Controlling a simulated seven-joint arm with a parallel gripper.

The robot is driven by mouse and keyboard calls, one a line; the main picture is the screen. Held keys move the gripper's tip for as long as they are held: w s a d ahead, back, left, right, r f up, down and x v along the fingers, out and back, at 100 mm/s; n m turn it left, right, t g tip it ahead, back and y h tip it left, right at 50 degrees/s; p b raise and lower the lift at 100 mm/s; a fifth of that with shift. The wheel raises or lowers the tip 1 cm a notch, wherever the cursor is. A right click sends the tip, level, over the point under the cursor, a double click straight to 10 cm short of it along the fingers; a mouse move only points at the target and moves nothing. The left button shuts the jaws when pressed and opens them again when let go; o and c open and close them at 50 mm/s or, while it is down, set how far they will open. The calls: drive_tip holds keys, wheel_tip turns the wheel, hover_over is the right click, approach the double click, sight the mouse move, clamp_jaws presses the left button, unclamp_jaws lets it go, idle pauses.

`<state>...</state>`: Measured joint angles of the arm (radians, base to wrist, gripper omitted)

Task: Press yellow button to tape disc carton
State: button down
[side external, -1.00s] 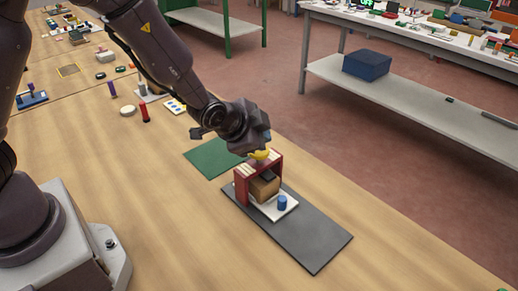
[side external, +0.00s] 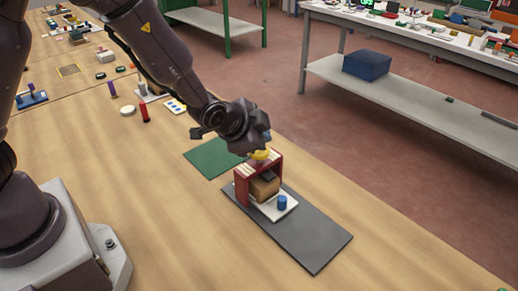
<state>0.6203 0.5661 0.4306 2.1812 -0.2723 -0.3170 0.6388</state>
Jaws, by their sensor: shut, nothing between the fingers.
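The yellow button (side external: 261,154) sits on top of a red frame (side external: 242,186) on the table. My gripper (side external: 258,147) is shut, directly above the button; its fingertips are at or very near the button's top, and I cannot tell if they touch. A brown carton (side external: 265,186) stands inside the frame, under a dark part (side external: 267,175). The carton rests on a white plate (side external: 283,212) with a blue cylinder (side external: 282,202) at its front.
The plate stands on a dark grey mat (side external: 313,239). A green mat (side external: 207,158) lies behind. The wooden table (side external: 150,210) is clear at the front.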

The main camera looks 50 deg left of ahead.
drive_tip(key=shift+f, duration=0.1)
idle(0.4)
drive_tip(key=shift+f, duration=0.35)
drive_tip(key=shift+f, duration=0.7)
idle(1.0)
drive_tip(key=shift+r, duration=1.15)
drive_tip(key=shift+r, duration=2.5)
